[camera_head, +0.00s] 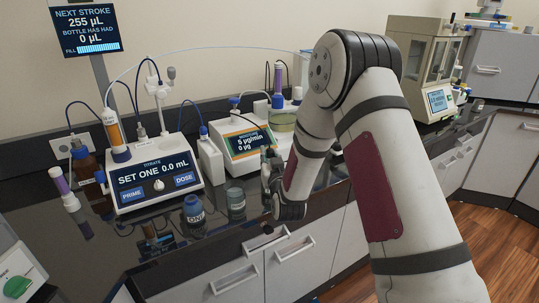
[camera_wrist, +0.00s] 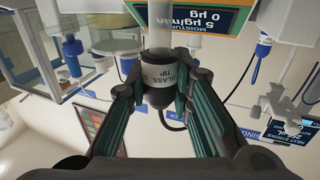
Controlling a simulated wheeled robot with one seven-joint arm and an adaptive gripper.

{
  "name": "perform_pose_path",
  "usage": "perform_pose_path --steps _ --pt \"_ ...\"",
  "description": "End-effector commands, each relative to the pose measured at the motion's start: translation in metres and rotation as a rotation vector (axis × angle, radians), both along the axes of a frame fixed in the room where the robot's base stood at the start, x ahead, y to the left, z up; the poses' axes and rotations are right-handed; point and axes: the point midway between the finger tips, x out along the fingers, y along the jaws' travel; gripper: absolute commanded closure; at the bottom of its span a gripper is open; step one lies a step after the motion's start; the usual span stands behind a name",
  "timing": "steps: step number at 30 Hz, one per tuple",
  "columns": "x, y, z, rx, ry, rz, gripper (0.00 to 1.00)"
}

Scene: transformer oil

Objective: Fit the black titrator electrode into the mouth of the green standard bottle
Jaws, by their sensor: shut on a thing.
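My gripper (camera_head: 268,168) is low in front of the moisture meter in the head view, partly hidden by my own arm. In the wrist view my gripper (camera_wrist: 157,92) has its two green-lined fingers on either side of the electrode (camera_wrist: 157,75), and is shut on it. The electrode has a black end, a pale label reading "GLASS TIP" and a dark cable. A small grey-green bottle (camera_head: 236,205), apparently the green standard bottle, stands on the dark bench left of my gripper, apart from it. I cannot make out its mouth clearly, nor find it in the wrist view.
A dark blue bottle (camera_head: 193,211) stands left of the green one. The titrator (camera_head: 154,182) and the moisture meter (camera_head: 246,142) stand behind them. A purple-and-white bottle (camera_head: 66,192) and a brown bottle (camera_head: 86,172) are at the left. Grey drawers (camera_head: 237,277) lie below the bench's front edge.

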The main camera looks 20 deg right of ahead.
Motion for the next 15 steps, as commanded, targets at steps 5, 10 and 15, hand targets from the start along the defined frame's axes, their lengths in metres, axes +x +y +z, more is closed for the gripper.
perform_pose_path --steps 5,10,15 --pt "0.0 0.0 -0.005 0.0 0.0 0.0 1.0" --pt "0.0 0.0 -0.008 0.0 0.0 0.0 1.0" --pt "0.0 0.0 -0.012 0.0 0.0 0.0 1.0"
